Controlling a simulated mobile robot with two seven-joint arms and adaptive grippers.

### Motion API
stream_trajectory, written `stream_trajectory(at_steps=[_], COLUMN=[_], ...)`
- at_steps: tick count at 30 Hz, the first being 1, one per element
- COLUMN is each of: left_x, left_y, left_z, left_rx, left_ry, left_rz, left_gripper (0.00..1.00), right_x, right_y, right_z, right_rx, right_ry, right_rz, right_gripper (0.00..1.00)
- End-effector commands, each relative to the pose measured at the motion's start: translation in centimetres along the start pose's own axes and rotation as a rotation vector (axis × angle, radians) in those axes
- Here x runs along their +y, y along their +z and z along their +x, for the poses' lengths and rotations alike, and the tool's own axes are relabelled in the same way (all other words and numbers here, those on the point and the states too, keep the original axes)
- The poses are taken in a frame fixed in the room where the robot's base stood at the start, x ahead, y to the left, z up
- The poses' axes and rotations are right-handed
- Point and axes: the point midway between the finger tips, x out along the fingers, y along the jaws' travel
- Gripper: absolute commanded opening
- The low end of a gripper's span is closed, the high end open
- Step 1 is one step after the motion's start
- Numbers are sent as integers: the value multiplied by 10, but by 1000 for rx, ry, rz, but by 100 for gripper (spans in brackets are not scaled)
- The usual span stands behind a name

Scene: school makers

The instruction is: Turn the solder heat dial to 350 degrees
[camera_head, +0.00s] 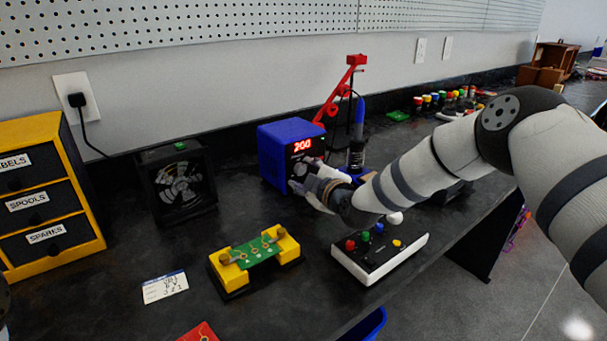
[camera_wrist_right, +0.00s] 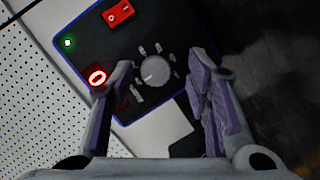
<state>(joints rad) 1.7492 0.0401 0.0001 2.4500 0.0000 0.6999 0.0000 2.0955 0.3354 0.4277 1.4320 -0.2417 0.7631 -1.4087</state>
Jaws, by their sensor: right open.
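The blue solder station (camera_head: 274,150) stands on the black bench against the wall. Its red display (camera_head: 303,146) reads 200. In the right wrist view its dark front panel (camera_wrist_right: 178,36) shows a round grey dial (camera_wrist_right: 155,70) with marks around it, a red switch (camera_wrist_right: 118,13) and a lit green lamp (camera_wrist_right: 68,42). My right gripper (camera_head: 306,192) is in front of the panel; in the right wrist view its open fingers (camera_wrist_right: 162,95) have the dial in the gap between them. I cannot tell whether either finger touches the dial. My right arm hides part of the station's front.
A soldering iron in its stand (camera_head: 357,150) and a red arm (camera_head: 340,92) are right of the station. A black fan (camera_head: 178,183) is left. A yellow board holder (camera_head: 228,277) and a white-edged button box (camera_head: 372,262) lie in front.

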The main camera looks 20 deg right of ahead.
Motion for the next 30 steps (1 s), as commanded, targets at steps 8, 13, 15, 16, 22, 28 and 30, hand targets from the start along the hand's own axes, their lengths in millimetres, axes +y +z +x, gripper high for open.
stream_trajectory(at_steps=[8,13,15,16,22,28,30], left_x=[0,0,0,0,0,0,0], left_y=[0,0,0,0,0,0,1], left_z=[0,0,0,0,0,1,2], left_rx=[0,0,0,0,0,-3,-5], left_ry=[0,0,0,0,0,0,0], left_rz=[0,0,0,0,0,0,0], left_gripper=[40,40,40,40,40,40,40], right_x=[4,4,4,4,5,6,6], right_y=[-3,-3,-3,-3,-3,-2,-2], right_z=[4,3,3,3,3,3,3], right_rx=[4,4,4,3,4,9,12], right_ry=[5,5,5,5,2,-18,-31], right_rz=[-1,-1,-1,-1,9,78,121], right_gripper=[44,10,0,0,0,0,0])
